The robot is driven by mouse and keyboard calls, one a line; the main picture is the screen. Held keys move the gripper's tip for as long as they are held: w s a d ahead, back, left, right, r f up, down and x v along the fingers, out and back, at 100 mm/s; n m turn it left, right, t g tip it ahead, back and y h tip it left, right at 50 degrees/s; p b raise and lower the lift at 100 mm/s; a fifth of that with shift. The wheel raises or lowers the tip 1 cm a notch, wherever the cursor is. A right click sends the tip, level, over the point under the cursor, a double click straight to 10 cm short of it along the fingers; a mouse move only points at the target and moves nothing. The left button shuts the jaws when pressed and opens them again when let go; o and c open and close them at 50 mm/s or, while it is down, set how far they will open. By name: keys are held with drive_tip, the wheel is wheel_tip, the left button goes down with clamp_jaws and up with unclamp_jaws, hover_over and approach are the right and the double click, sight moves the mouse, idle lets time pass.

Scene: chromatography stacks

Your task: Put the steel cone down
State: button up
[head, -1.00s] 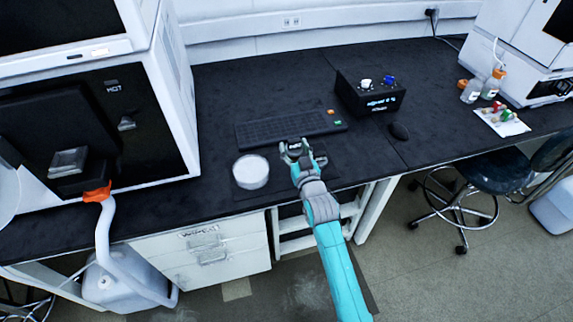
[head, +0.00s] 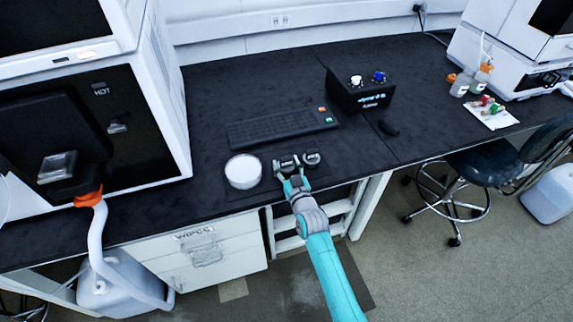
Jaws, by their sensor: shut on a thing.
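My gripper (head: 297,163) is low over the front part of the black bench, just right of a round white dish. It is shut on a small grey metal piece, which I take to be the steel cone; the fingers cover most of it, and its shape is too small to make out. I cannot tell whether the piece touches the bench.
The white dish (head: 243,171) is close on the gripper's left. The bench right of the gripper is clear.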

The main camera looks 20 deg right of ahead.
drive_tip(key=o, duration=1.3)
drive_tip(key=s, duration=1.2)
drive_tip(key=shift+s, duration=0.1)
